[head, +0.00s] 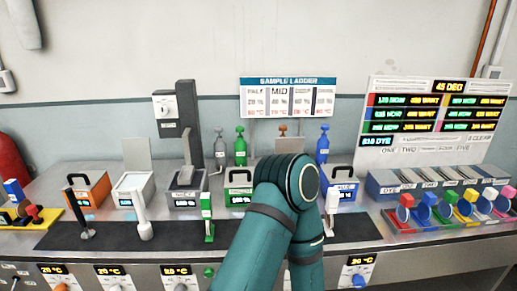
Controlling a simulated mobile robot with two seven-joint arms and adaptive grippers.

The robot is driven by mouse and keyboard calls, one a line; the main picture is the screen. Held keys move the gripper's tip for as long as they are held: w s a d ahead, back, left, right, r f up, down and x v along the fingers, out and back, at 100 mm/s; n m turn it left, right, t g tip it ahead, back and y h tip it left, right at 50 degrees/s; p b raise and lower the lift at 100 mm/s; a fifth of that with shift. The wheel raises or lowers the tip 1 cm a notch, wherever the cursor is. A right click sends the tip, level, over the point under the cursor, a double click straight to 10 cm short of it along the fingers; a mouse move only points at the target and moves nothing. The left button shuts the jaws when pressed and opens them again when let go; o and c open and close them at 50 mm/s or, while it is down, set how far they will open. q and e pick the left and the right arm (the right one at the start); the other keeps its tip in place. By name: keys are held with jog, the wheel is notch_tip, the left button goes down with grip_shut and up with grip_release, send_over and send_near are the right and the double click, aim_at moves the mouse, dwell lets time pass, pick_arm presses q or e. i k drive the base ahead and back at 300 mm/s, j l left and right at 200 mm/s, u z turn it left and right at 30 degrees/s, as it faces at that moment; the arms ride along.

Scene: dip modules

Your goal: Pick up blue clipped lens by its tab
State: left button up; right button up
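The lens with the blue tab (429,199) is second from the left, between the red-tabbed lens (405,200) and the green-tabbed lens (449,197). Nothing touches its tab. One teal arm of mine rises from the bottom middle and bends back down, and its gripper does not show. My other gripper is not in view either.
Behind the lens rack is a blue slotted box (385,186). A dark mat (110,236) with several small upright tools and coloured modules fills the bench's middle and left. A yellow tray (45,222) is at far left. My arm hides part of the bench centre.

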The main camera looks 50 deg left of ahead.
aim_at(13, 188)
jog(key=u, duration=3.2)
jog(key=i+j+z, duration=0.1)
jog(key=z, duration=0.85)
jog(key=i+j+z, duration=0.15)
jog(key=j+z, duration=1)
jog(key=j, duration=0.6)
